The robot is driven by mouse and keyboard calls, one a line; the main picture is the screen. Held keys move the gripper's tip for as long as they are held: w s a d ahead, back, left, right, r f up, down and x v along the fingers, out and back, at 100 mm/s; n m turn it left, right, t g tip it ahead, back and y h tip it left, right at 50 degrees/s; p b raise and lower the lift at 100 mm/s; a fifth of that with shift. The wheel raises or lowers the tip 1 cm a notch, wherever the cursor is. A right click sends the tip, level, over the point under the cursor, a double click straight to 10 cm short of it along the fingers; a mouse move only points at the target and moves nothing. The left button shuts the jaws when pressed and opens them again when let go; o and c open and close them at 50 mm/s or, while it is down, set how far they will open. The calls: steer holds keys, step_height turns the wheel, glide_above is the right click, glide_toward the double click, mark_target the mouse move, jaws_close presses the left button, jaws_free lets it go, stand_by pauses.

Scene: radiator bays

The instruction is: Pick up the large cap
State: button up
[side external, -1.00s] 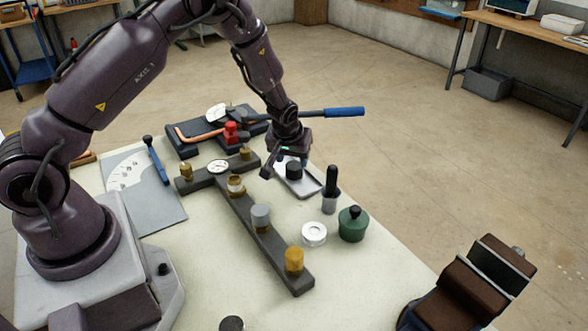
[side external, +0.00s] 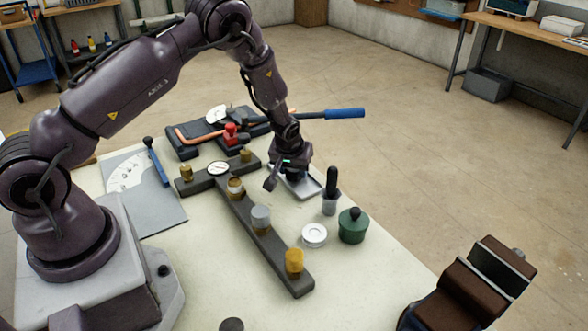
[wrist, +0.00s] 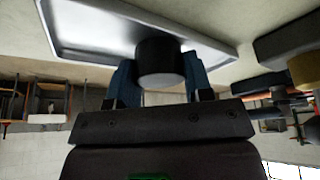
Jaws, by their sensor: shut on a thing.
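The large cap is a black cylinder (wrist: 159,62), seen between the two blue fingers of my gripper (wrist: 158,84) in the wrist view. The fingers press on its two sides, so my gripper is shut on it. The cap is over the pale metal tray (wrist: 85,28); whether it still touches the tray is hard to tell.
A dark pipe manifold (side external: 275,248) with several capped stubs lies to the left and front. A black-handled brush in a cup (side external: 331,200), a green pot (side external: 352,228) and a white ring (side external: 314,235) stand at the right. A blue-handled tool (side external: 344,113) sticks out behind.

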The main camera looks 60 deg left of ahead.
steer(key=shift+r, duration=0.45)
step_height(320, 180, up, 3)
steer(key=shift+f, duration=0.2)
steer(key=s+r+n, duration=0.2)
steer(key=s+r, duration=0.1)
steer(key=s, duration=0.2)
steer(key=s+r+n+g+y, duration=0.1)
steer(key=s+r+n, duration=0.1)
steer(key=s, duration=0.3)
steer(key=s+d+r+n, duration=0.1)
steer(key=s+r, duration=0.2)
steer(key=s, duration=0.2)
steer(key=shift+s+r+n+g, duration=0.15)
steer(key=shift+r+n+g, duration=0.15)
steer(key=shift+n+g, duration=0.1)
steer(key=shift+s+a+n+g, duration=0.2)
steer(key=shift+n+g, duration=0.1)
steer(key=shift+n, duration=0.4)
steer(key=shift+s+n+g+y, duration=0.25)
steer(key=shift+n+g+y, duration=0.05)
steer(key=shift+n, duration=0.5)
steer(key=shift+f, duration=2.15)
